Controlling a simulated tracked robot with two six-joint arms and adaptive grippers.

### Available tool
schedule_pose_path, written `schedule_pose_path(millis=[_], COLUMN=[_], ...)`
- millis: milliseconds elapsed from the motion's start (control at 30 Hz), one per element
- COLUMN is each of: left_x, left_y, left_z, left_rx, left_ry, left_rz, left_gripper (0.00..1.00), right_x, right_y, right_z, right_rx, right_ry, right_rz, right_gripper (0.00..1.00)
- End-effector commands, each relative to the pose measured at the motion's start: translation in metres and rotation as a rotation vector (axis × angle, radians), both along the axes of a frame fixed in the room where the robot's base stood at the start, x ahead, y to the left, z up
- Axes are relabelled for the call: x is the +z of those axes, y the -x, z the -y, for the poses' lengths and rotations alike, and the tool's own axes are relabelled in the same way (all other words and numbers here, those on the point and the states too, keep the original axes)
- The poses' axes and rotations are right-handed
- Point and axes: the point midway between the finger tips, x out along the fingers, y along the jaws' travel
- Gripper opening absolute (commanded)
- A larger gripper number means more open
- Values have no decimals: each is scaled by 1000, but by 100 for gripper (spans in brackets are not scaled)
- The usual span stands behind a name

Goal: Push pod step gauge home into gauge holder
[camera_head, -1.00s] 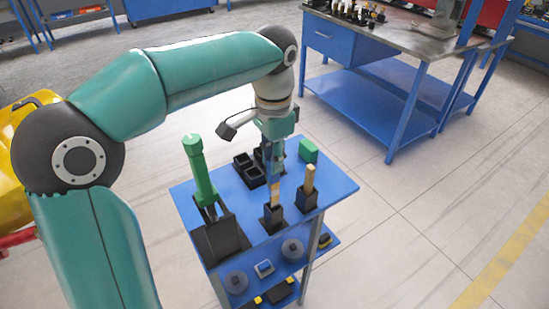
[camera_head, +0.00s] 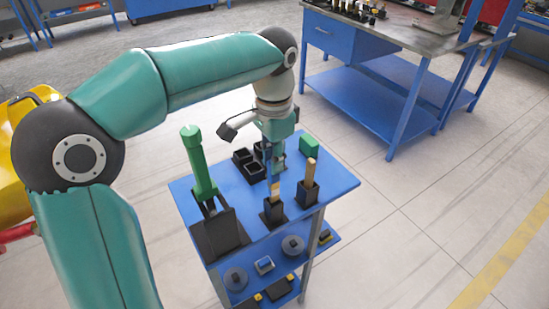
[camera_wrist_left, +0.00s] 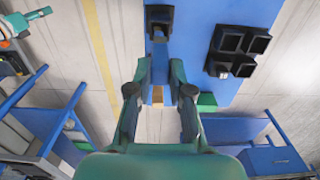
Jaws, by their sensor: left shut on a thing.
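My left gripper (camera_head: 273,172) points down over the small blue table and is shut on the pod step gauge (camera_head: 274,191). A short tan length of the gauge shows between the fingers and the black gauge holder (camera_head: 274,212). The gauge stands about upright, its lower end in the holder's mouth; how deep it sits is hidden. In the left wrist view my left fingers (camera_wrist_left: 160,65) converge, and a tan patch shows between them. My right gripper is not in view.
A second black holder (camera_head: 307,193) with a tan piece stands close on the right. Black open boxes (camera_head: 248,165), a green block (camera_head: 309,146) and a green cylinder (camera_head: 198,165) on a black stand are nearby. The blue tabletop (camera_head: 336,182) is bare at right.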

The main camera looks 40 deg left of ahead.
Motion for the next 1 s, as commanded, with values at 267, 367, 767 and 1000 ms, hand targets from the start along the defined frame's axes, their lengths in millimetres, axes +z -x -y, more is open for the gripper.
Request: schedule_pose_path(millis=[267,367,767,1000], left_x=[-6,-8,-16,-21], left_y=[0,0,0,0], left_z=[0,0,0,0], left_rx=[0,0,0,1], left_ry=[0,0,0,0], left_rz=[0,0,0,-1], left_gripper=[0,0,0,0], right_x=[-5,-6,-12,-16], right_y=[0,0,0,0], right_z=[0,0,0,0], right_rx=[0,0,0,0], right_ry=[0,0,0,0], right_rz=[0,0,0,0], right_gripper=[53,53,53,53])
